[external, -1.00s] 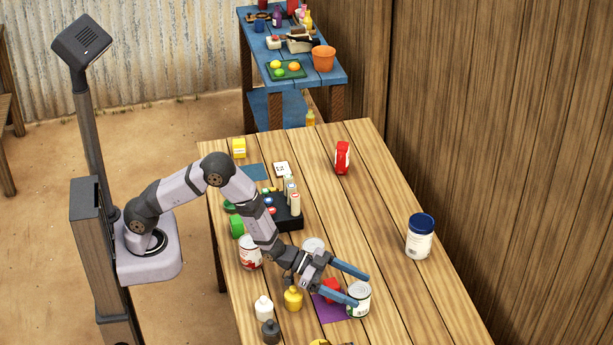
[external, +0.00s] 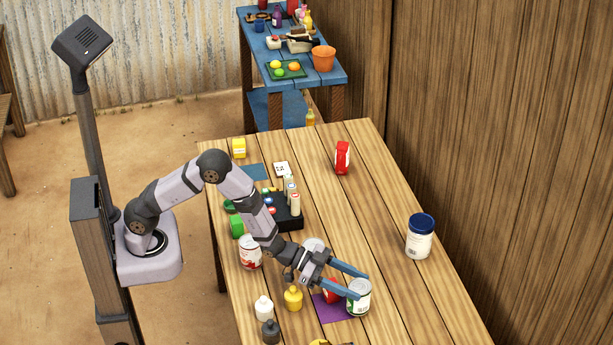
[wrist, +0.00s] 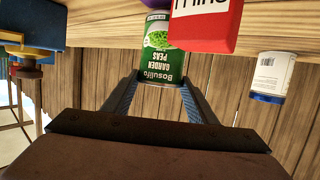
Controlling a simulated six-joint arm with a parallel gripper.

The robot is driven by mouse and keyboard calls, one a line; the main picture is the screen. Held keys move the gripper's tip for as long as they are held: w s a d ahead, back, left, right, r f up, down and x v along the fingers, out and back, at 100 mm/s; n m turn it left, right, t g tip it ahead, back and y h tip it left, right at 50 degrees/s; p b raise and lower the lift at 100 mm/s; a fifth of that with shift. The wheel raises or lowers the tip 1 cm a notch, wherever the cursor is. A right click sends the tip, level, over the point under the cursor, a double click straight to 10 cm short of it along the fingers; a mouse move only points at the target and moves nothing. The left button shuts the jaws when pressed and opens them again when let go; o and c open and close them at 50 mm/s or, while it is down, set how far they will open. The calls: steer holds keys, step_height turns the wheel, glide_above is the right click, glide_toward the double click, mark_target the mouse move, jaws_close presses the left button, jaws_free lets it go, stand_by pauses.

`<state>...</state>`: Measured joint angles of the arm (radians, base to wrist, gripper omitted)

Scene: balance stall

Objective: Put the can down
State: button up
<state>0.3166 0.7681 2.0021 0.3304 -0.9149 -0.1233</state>
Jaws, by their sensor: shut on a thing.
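The can (external: 359,300), green and white with a garden peas label, is between the two blue fingers of my gripper (external: 362,284). My gripper is shut on it near the front of the table, at the right edge of a purple mat (external: 327,309). In the wrist view, which is upside down, the can (wrist: 162,55) sits between my fingertips with its label towards me. It looks about upright. I cannot tell whether its base touches the table. A red item (external: 331,290) stands close to its left, partly behind my finger.
A white jar with a blue lid (external: 419,237) stands to the right. Another can (external: 250,252), a yellow bottle (external: 293,299), a white bottle (external: 263,308) and a dark bottle (external: 270,331) stand to the left.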

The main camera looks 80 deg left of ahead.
step_height(320, 180, up, 9)
steer(key=shift+f+b, duration=0.1)
steer(key=shift+b, duration=0.4)
steer(key=shift+w, duration=0.15)
steer(key=shift+w+a+r, duration=0.2)
steer(key=shift+w, duration=0.05)
steer(key=w+a+r+n+t+y+b, duration=0.2)
steer(key=w+a+r+n+y, duration=0.25)
steer(key=w+a, duration=0.5)
steer(key=w+a+r+n+g+y+b, duration=0.1)
steer(key=w+a+n+y, duration=0.4)
steer(key=a, duration=0.6)
steer(key=a+r+n+g+y+b, duration=0.1)
steer(key=a+n+y, duration=0.3)
steer(key=a+y, duration=0.5)
steer(key=s+a+f+n+g+y+b, duration=0.25)
steer(key=a+f+n+g, duration=0.35)
steer(key=a, duration=0.7)
step_height(320, 180, down, 11)
steer(key=m+t, duration=0.1)
steer(key=t, duration=0.1)
steer(key=shift+s+d+r+h+p, duration=0.2)
steer(key=shift+h+p, duration=0.1)
steer(key=shift+p, duration=0.15)
